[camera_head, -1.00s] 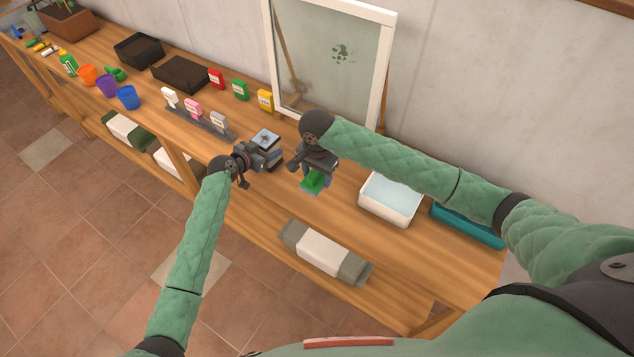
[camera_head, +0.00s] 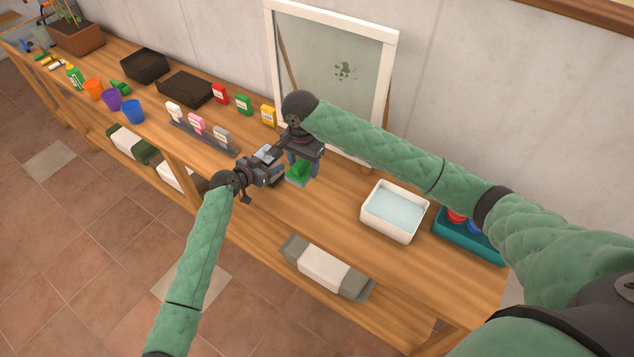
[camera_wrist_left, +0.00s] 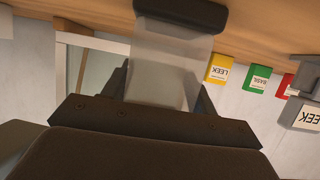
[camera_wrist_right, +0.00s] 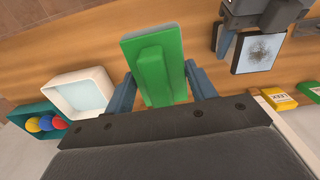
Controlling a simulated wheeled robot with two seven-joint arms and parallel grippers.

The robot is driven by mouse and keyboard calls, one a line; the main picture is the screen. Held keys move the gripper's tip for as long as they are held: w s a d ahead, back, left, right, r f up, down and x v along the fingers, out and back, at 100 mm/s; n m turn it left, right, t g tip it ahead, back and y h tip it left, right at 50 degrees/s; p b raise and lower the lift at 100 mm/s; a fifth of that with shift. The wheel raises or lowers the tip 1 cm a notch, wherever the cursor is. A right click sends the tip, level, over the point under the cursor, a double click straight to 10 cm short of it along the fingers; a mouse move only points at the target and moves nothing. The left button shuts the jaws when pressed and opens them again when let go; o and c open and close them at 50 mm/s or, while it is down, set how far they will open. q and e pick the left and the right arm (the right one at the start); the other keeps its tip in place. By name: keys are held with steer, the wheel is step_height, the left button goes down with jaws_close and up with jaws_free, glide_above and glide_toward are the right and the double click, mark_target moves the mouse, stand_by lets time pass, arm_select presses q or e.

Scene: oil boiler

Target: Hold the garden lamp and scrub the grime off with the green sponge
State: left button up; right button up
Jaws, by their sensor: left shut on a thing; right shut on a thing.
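The garden lamp (camera_head: 267,152) is held by my left gripper (camera_head: 272,172) above the table. Its translucent body (camera_wrist_left: 165,70) and dark end (camera_wrist_left: 180,12) show in the left wrist view. In the right wrist view its square pale panel (camera_wrist_right: 257,53) carries a dark smudge of grime. My right gripper (camera_head: 300,157) is shut on the green sponge (camera_head: 299,171), just right of the lamp. The sponge shows whole between the fingers in the right wrist view (camera_wrist_right: 155,65). A gap separates sponge and panel there.
A white basin of water (camera_head: 372,228) and a teal tray (camera_head: 462,240) with coloured balls stand to the right. Seed packets (camera_head: 243,104) and a grey rack (camera_head: 203,137) stand to the left. A framed pane (camera_head: 345,100) leans behind on the wall.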

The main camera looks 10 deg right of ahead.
steer(key=w+a+r, duration=1)
steer(key=w+a, duration=0.2)
steer(key=shift+w+d+f, duration=0.15)
steer(key=shift+w+f, duration=0.5)
steer(key=shift+f, duration=1.3)
steer(key=shift+w+d+f, duration=0.1)
steer(key=shift+w+f, duration=0.6)
steer(key=shift+f, duration=1.3)
steer(key=shift+w+d+f, duration=0.15)
steer(key=shift+w+f, duration=0.5)
steer(key=shift+f, duration=1.3)
steer(key=shift+f, duration=0.15)
steer(key=shift+s+d, duration=1.1)
steer(key=shift+s, duration=0.2)
steer(key=shift+s+d, duration=1.05)
steer(key=shift+s, duration=0.2)
steer(key=shift+w, duration=0.1)
